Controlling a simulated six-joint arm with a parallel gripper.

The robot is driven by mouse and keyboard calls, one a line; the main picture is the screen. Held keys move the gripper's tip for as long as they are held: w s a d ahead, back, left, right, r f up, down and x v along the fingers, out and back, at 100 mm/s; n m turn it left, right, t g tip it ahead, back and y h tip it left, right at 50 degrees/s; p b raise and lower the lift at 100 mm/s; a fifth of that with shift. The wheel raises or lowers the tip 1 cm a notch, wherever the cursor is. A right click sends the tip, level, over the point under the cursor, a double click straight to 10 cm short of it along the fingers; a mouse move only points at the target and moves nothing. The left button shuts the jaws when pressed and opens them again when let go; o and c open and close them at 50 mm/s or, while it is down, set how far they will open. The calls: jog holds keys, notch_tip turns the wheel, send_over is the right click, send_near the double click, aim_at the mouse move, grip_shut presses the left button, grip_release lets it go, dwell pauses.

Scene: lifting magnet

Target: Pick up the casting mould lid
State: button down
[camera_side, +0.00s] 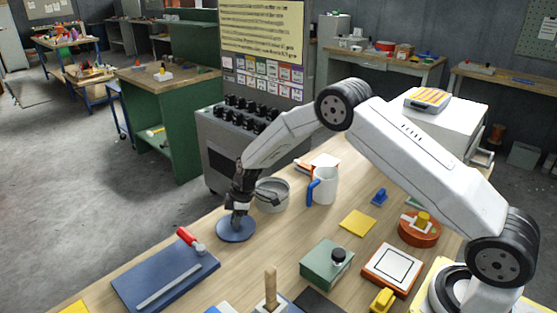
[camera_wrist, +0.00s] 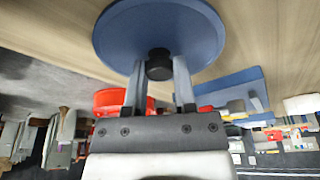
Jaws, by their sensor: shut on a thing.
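The casting mould lid (camera_side: 236,231) appears to be a flat blue disc with a small dark knob. It is at the left part of the bench in the side view and fills the top middle of the wrist view (camera_wrist: 150,25). My gripper (camera_side: 239,213) points down over the middle of the disc. In the wrist view its two fingers (camera_wrist: 159,65) are closed on the black knob, one on each side. The disc looks level. I cannot tell whether it touches the bench top or hangs just above it.
A grey pot (camera_side: 272,197) stands close behind my gripper, beside a white jug (camera_side: 325,187) with a blue handle. A blue board (camera_side: 165,280) with a red-handled tool (camera_side: 190,240) lies in front. A green box (camera_side: 326,266) with a black knob stands to the right.

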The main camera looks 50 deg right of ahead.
jog(key=shift+r, duration=0.8)
jog(key=s+r, duration=1.1)
jog(key=s, duration=0.3)
jog(key=shift+d+r, duration=0.15)
jog(key=shift+d, duration=0.2)
jog(key=w+d, duration=1.4)
jog(key=d, duration=0.1)
jog(key=shift+w+d+f, duration=0.2)
jog(key=shift+w, duration=0.05)
jog(key=shift+f, duration=0.2)
